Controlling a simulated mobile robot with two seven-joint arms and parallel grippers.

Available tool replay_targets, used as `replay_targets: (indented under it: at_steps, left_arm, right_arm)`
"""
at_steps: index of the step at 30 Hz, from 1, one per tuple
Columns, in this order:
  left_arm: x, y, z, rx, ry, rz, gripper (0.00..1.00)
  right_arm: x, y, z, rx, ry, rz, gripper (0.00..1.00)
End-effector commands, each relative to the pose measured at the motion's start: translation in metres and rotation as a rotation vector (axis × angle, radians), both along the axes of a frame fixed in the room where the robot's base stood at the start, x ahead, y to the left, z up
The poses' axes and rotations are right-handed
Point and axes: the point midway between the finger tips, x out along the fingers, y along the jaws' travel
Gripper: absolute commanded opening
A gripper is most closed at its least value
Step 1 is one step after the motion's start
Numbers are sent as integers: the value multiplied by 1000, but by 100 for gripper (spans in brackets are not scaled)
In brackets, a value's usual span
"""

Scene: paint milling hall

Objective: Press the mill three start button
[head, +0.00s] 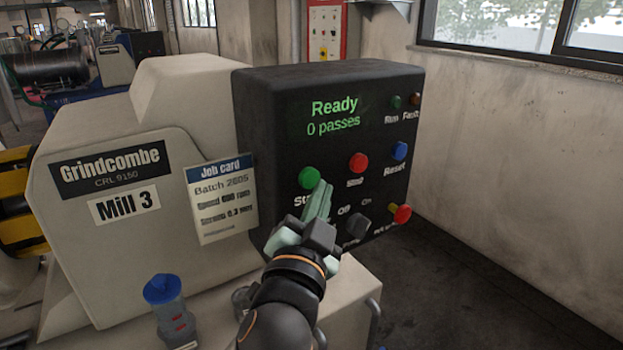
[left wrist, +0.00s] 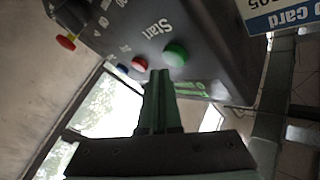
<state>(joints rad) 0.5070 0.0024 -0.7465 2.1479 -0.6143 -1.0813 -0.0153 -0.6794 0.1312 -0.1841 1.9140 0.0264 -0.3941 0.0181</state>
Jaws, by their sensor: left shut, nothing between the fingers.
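The green start button (head: 309,177) sits at the lower left of the dark control box (head: 270,150) on the machine labelled Mill 3 (head: 124,205). My left gripper (head: 324,186) is shut and empty, its fingertips just right of and slightly below the button in the head view, over part of the label. In the left wrist view the green button (left wrist: 176,53) is just above and right of the fingertips (left wrist: 160,73), with the word Start beside it. A gap seems to show between tips and button; contact is not clear. My right gripper is not in view.
A red stop button (head: 358,162), a blue reset button (head: 400,150), a dark selector knob (head: 357,225) and a red knob on a yellow base (head: 401,213) share the panel. The display (head: 334,116) reads "Ready, 0 passes". A job card (head: 220,200) hangs left of the box.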

Motion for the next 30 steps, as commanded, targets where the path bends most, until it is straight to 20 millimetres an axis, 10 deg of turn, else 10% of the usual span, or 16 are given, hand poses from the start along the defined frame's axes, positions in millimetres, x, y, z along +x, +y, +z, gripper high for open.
replay_targets:
  at_steps: [30]
  left_arm:
    - [9,6,0,0,1,1,0]
  right_arm:
    - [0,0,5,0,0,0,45]
